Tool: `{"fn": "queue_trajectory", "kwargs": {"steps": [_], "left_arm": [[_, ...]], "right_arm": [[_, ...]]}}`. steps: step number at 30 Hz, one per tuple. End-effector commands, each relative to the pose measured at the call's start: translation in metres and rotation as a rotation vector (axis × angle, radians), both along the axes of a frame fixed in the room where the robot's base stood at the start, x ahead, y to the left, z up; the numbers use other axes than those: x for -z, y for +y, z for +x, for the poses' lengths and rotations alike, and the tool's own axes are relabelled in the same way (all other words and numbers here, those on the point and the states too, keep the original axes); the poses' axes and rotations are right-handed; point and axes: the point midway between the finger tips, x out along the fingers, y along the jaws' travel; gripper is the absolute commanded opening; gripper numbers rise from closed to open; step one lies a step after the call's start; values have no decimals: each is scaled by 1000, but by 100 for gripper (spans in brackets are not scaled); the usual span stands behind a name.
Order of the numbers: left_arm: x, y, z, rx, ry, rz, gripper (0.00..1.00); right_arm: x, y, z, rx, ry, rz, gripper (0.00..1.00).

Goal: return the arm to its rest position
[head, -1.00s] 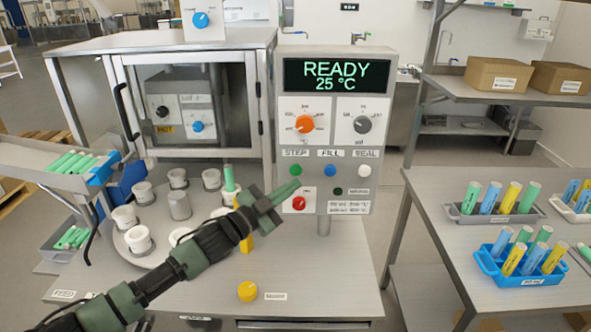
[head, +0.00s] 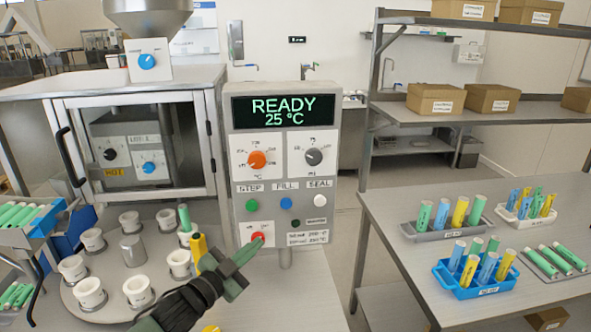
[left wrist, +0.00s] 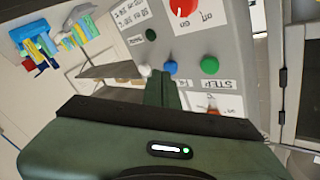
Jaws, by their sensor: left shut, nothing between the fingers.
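My left gripper (head: 248,258) reaches in from the bottom of the head view. Its green fingers are shut and empty. In the head view its tips overlap the lower part of the red knob (head: 257,236) on the control panel (head: 284,268); I cannot tell whether they touch. In the left wrist view the shut fingers (left wrist: 163,86) point toward the panel (left wrist: 190,45), below its white, blue and green buttons in the picture. The display (head: 283,110) reads READY, 25 °C. My right gripper is not in view.
A round carousel (head: 110,306) with several white cups stands left of the gripper, with a yellow part (head: 198,250) close by. A bench (head: 400,200) at right holds racks of coloured tubes, including a blue rack (head: 470,290). The floor between panel and bench looks clear.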

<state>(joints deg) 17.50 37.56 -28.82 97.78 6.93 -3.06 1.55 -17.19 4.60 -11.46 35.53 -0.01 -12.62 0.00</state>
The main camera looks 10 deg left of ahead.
Motion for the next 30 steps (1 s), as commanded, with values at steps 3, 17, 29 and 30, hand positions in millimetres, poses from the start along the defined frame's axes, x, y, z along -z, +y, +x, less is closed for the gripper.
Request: {"fn": "queue_trajectory", "kwargs": {"steps": [3, 17, 29, 30], "left_arm": [[55, -22, -41, -76, 209, -40, 0], [182, -3, -262, -450, 1017, -76, 0], [194, 18, -380, -607, 1353, -68, 0], [200, 18, -384, -614, 1371, -65, 0]], "right_arm": [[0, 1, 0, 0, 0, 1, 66], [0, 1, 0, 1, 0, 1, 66], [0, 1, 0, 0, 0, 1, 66], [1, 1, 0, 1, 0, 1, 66]]}}
